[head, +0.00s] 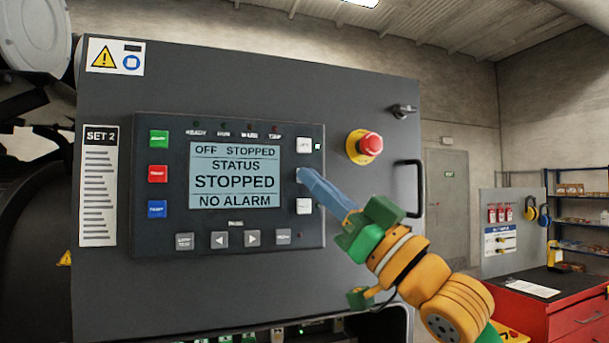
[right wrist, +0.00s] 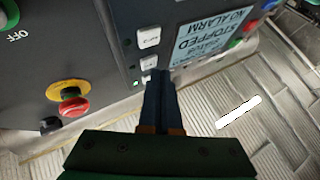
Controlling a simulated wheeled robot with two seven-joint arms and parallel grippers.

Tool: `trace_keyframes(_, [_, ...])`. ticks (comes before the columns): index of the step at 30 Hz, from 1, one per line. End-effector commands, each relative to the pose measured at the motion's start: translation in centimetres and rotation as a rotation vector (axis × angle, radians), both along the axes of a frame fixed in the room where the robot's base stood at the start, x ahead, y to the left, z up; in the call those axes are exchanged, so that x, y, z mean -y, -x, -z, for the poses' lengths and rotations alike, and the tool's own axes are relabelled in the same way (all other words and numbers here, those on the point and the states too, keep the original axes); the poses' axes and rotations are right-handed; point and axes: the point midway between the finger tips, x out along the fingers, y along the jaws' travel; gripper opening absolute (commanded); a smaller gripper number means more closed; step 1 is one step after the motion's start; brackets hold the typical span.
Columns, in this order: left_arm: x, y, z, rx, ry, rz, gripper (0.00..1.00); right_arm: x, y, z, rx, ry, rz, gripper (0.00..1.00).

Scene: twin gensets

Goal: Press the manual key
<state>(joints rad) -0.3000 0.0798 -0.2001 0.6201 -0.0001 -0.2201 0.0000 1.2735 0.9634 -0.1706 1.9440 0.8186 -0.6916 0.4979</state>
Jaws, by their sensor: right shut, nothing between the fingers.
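The grey control panel (head: 228,240) carries a right-hand column of white keys. The top key (head: 304,145) has a small lit green lamp beside it; the bottom key (head: 304,206) is clear. The middle key's place is covered by my right gripper (head: 301,176) in the head view. The key labels are too small to read, so I cannot tell which is the manual key. In the right wrist view, white keys (right wrist: 149,38) show beyond the fingers (right wrist: 160,74). My right gripper is shut and empty, its tip close to the column; touching or apart, I cannot tell. My left gripper is not in view.
The screen (head: 235,175) reads OFF STOPPED, STATUS STOPPED, NO ALARM. A red emergency stop (head: 370,145) sits right of the panel, above my right arm. A black handle (head: 409,188) stands out at the cabinet's right edge. A red bench (head: 550,305) is at the lower right.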

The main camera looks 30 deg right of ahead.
Motion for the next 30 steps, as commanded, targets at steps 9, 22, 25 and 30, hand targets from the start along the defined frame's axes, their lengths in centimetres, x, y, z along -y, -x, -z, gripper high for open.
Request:
trace_keyframes(9, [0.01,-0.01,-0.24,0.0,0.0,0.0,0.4,0.08,-0.39,-0.05,0.0,-0.001,-0.001,0.0])
trace_keyframes(22, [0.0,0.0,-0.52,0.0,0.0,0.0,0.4,0.22,-0.92,-0.01,-0.001,0.0,-0.001,0.0])
trace_keyframes(25, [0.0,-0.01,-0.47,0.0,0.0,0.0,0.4,0.22,-0.89,0.02,-0.001,0.0,-0.001,0.0])
trace_keyframes(30, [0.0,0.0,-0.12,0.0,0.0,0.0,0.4,0.04,-0.24,0.09,0.002,0.001,0.0,0.0])
